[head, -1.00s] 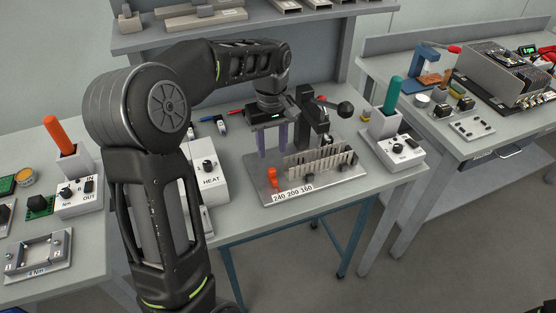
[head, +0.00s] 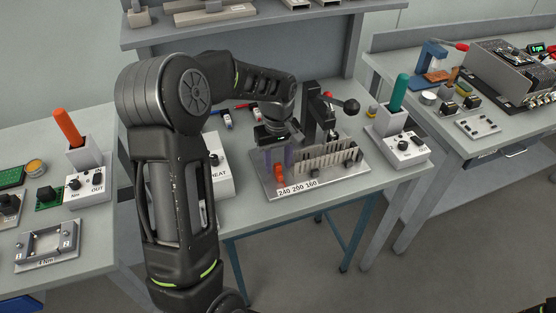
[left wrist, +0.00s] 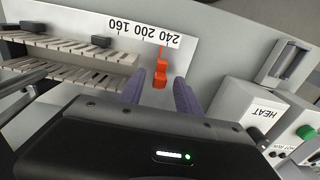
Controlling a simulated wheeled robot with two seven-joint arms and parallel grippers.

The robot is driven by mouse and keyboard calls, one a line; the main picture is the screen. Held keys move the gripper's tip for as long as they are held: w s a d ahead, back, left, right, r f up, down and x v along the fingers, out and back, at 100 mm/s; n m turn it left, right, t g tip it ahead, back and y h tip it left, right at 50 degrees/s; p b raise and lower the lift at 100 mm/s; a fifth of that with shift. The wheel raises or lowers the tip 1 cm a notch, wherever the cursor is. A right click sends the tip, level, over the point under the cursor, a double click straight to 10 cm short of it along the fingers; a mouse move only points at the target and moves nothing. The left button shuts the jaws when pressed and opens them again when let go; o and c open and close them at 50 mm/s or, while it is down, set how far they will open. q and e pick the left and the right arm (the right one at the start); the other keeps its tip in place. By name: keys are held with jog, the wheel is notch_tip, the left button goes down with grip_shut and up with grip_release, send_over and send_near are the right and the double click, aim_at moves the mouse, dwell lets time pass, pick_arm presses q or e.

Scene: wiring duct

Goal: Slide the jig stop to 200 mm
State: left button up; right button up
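The orange-red jig stop (head: 279,172) stands on the metal jig plate (head: 342,180), left of the grey slotted duct (head: 318,161). In the left wrist view the stop (left wrist: 160,72) has its pointer at the 240 mark of the white scale label (left wrist: 145,32), which reads 240, 200, 160. My left gripper (head: 278,156) is above and just behind the stop. Its purple fingers are open, and in the left wrist view the gripper (left wrist: 159,92) has one finger on each side of the stop, with gaps visible. My right gripper is not in view.
A dark press with a black-knobbed lever (head: 351,106) stands behind the duct. The white HEAT box (head: 219,165) is left of the jig. A control box with a green handle (head: 399,93) is to the right. The bench's front edge is close to the plate.

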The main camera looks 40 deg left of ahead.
pick_arm(q)
grip_shut()
dwell(0.4)
dwell(1.0)
